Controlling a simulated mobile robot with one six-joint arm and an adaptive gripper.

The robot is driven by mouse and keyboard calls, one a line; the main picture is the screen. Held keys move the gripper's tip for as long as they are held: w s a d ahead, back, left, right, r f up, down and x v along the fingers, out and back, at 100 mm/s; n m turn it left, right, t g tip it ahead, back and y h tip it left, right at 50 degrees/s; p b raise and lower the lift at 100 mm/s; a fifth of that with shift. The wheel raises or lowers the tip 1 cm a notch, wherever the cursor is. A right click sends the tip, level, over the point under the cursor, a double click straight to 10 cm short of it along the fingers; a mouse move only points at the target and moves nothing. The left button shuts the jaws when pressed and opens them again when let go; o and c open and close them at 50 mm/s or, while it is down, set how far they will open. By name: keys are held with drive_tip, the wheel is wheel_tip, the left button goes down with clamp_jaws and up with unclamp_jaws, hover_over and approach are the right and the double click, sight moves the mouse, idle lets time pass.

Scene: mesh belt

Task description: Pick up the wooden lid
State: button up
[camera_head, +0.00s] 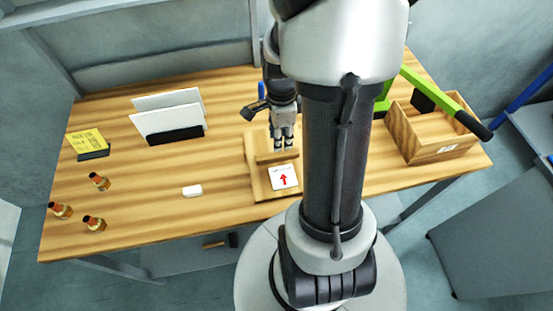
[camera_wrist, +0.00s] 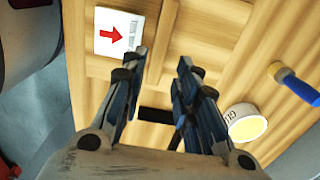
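A light wooden piece (camera_head: 258,180), which seems to be the wooden lid or the box that bears it, lies mid-table. I cannot tell where lid and box part. A white card with a red arrow (camera_head: 283,177) lies on its front part and also shows in the wrist view (camera_wrist: 118,33). My gripper (camera_head: 283,147) is above the rear part of this wood, behind the card. Whether the fingertips touch the wood is unclear. My arm hides the wood's right side.
An open wooden crate (camera_head: 425,150) with a green-and-black tool (camera_head: 445,100) stands at right. Several small orange-brown bottles (camera_head: 95,223), a white block (camera_head: 192,191), a yellow note (camera_head: 86,141) and a panel holder (camera_head: 172,118) are at left. A yellow-topped white container (camera_wrist: 246,124) is nearby.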

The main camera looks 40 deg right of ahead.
sight(278, 154)
wheel_tip(278, 154, down, 3)
drive_tip(key=shift+b, duration=0.3)
drive_tip(key=f, duration=0.1)
drive_tip(key=f+b, duration=0.1)
drive_tip(key=f, duration=0.1)
drive_tip(key=f+b, duration=0.1)
drive_tip(key=f, duration=0.1)
drive_tip(key=shift+w+a+f, duration=0.15)
drive_tip(key=shift+w+a, duration=0.05)
drive_tip(key=shift+a, duration=0.15)
drive_tip(key=shift+c, duration=0.4)
clamp_jaws()
